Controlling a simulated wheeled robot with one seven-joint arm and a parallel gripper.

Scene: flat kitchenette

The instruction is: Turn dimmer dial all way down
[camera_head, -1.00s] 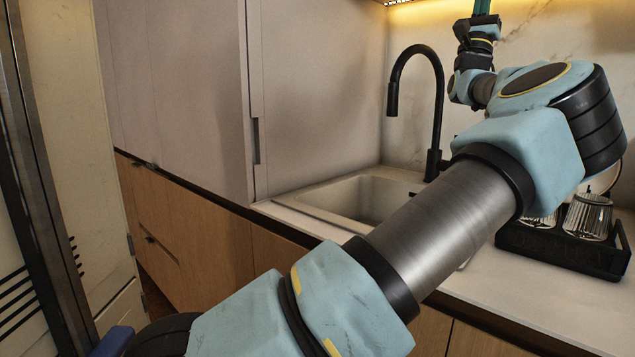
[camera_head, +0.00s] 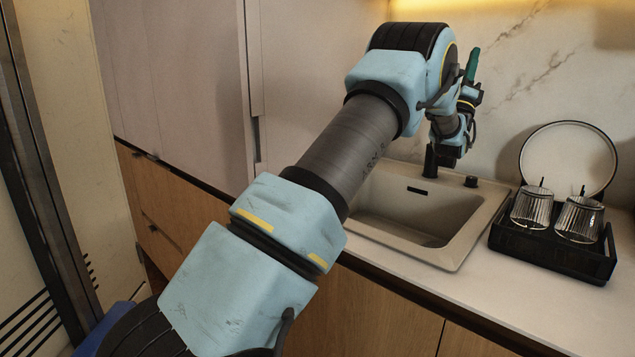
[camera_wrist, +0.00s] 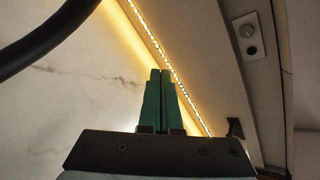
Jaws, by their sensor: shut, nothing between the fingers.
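In the wrist view a small grey panel (camera_wrist: 249,37) is on the underside of the upper cabinet at upper right. A round light dial (camera_wrist: 246,31) sits on it, with a smaller dark round spot below. My gripper (camera_wrist: 160,73) has green fingers, pressed together and empty, pointing up. The dial is to the right of the fingertips and apart from them. In the head view my gripper (camera_head: 473,62) points up above the sink, in front of the marble wall. The dial does not show in the head view.
A black tap curve (camera_wrist: 45,32) crosses the wrist view's upper left. A lit strip (camera_wrist: 170,62) runs along the cabinet underside. In the head view, the sink (camera_head: 455,262) is below my arm; a black rack (camera_head: 552,250) with glasses and a plate (camera_head: 568,160) stands right.

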